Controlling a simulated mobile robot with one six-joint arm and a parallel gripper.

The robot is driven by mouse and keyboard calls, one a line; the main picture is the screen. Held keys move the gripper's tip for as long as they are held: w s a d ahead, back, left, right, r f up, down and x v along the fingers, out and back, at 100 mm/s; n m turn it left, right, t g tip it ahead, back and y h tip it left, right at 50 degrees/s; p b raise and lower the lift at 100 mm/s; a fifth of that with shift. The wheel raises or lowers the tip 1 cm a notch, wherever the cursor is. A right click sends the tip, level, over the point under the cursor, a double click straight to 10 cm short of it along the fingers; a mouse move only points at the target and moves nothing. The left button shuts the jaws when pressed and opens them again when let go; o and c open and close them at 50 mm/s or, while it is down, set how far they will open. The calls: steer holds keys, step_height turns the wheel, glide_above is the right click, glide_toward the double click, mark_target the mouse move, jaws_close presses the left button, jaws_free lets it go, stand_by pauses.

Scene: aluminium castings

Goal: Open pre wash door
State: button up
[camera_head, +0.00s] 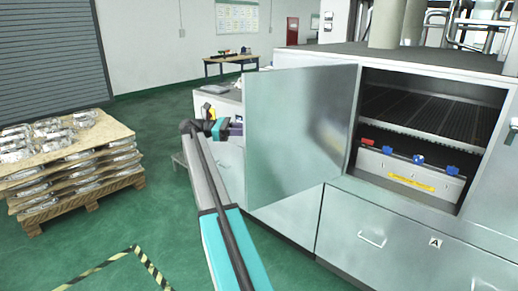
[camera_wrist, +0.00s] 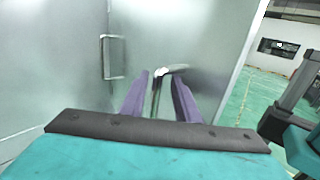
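The pre wash door (camera_head: 300,130) is a plain metal panel that stands wide open, swung to the left of its compartment (camera_head: 420,115). My gripper (camera_head: 236,127) is at the left of the door, partly hidden by it in the head view. In the wrist view my gripper (camera_wrist: 158,78) has its two purple fingers apart. A thin bar with a bright top (camera_wrist: 168,71), which looks like the door's handle, shows between them with gaps beside it. The door's face (camera_wrist: 205,45) fills the middle of that view. Whether a finger touches the bar is unclear.
Another handle (camera_wrist: 112,57) is on the metal panel at the left of the wrist view. In the compartment stand dark racks above a grey box (camera_head: 410,172) with blue and red knobs. A pallet of castings (camera_head: 75,160) stands at the left. Green floor between is free.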

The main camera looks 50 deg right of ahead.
mark_target(256, 135)
steer(key=shift+s+a+f+b, duration=0.1)
steer(key=shift+s+a+b, duration=0.55)
steer(key=shift+b, duration=1.65)
steer(key=shift+s+a+b, duration=0.25)
steer(key=shift+s+b, duration=0.1)
steer(key=shift+b, duration=0.85)
steer(key=s+a+b, duration=0.1)
steer(key=s+b, duration=0.1)
steer(key=b, duration=0.2)
steer(key=shift+s+a+b, duration=0.15)
steer(key=shift+a+b, duration=0.15)
steer(key=shift+a, duration=0.1)
steer(key=s+a+b, duration=0.1)
steer(key=s+b, duration=0.1)
steer(key=b, duration=0.1)
steer(key=s+a+b, duration=0.2)
steer(key=b, duration=0.1)
steer(key=shift+s+a+r, duration=0.1)
steer(key=shift+a+r, duration=0.15)
steer(key=shift+r, duration=0.15)
steer(key=shift+s+a+r+b, duration=0.3)
steer(key=shift+s+a+b, duration=0.45)
steer(key=shift+s+b, duration=0.35)
steer(key=shift+w, duration=0.2)
